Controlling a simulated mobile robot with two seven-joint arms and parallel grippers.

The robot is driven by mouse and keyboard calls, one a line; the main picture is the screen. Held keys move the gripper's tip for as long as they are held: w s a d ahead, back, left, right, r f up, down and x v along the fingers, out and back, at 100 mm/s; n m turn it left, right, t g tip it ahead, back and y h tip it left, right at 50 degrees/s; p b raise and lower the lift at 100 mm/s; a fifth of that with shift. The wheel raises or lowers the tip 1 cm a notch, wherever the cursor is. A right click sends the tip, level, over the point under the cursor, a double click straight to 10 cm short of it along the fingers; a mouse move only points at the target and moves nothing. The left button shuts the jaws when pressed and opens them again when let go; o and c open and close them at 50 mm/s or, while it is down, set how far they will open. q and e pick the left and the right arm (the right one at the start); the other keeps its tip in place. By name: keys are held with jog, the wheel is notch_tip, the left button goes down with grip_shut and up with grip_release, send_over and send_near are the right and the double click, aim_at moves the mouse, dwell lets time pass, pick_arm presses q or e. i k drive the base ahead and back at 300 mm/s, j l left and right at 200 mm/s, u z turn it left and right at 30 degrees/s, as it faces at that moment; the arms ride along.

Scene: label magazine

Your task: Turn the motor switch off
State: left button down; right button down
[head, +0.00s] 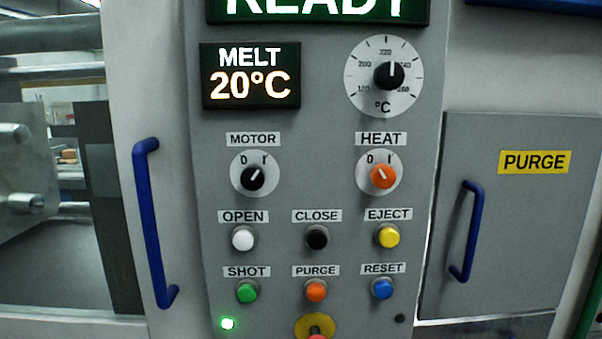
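The motor switch (254,177) is a black rotary knob on a round white dial, under the label MOTOR on the grey control panel. The dial is marked 0 at upper left and I at upper right. The knob's white pointer line leans to the upper right, toward the I. Neither of my grippers is in the head view, and nothing touches the switch.
The orange heat switch (383,176) sits right of the motor switch. Several push buttons, including the white OPEN button (243,238), lie below. A blue door handle (153,224) stands out at left, another handle (468,231) at right. Space before the panel looks clear.

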aim_at(253, 177)
jog(key=l+z, duration=0.15)
jog(key=l, duration=1.45)
